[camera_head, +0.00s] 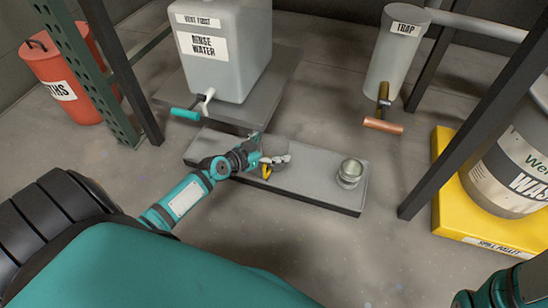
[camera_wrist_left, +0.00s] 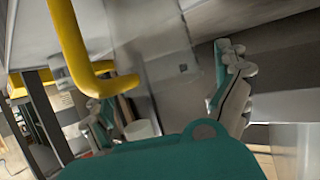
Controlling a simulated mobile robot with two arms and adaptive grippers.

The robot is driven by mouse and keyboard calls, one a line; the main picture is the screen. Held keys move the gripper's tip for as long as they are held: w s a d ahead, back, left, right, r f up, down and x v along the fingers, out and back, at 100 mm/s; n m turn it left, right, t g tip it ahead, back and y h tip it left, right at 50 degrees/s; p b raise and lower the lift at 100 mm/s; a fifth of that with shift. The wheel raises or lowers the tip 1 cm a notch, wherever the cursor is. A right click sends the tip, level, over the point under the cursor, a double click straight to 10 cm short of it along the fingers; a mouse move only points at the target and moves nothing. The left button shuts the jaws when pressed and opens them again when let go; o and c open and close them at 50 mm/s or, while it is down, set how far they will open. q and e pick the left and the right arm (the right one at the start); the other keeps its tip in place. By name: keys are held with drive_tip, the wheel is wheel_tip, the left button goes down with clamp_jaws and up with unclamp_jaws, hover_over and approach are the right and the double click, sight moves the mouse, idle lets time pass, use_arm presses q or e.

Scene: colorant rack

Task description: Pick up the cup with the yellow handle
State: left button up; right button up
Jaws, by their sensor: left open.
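The cup with the yellow handle (camera_head: 266,172) is at the middle of the low grey slab in the head view, mostly hidden behind my left gripper (camera_head: 271,158). Its yellow handle (camera_wrist_left: 86,62) looms large at the upper left of the left wrist view, beside a grey surface that seems to be the cup's body. My left gripper (camera_wrist_left: 168,100) is open, its fingers spread to either side in that view. It is very close to the cup; I cannot tell whether they touch. My right gripper is out of view; only part of my right arm shows at the bottom right.
A metal cup (camera_head: 349,172) stands at the right end of the slab (camera_head: 315,190). Behind are the rinse water tank (camera_head: 228,60) with a teal-handled tap and the trap vessel (camera_head: 397,55) with a copper-coloured handle. A dark post (camera_head: 475,115) and yellow spill pallet (camera_head: 450,205) bound the right.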

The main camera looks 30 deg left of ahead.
use_arm(q)
drive_tip(key=shift+w+d+f, duration=0.1)
drive_tip(key=shift+w+f, duration=0.15)
drive_tip(key=shift+w, duration=0.3)
drive_tip(key=c, duration=0.8)
drive_tip(key=shift+r, duration=0.15)
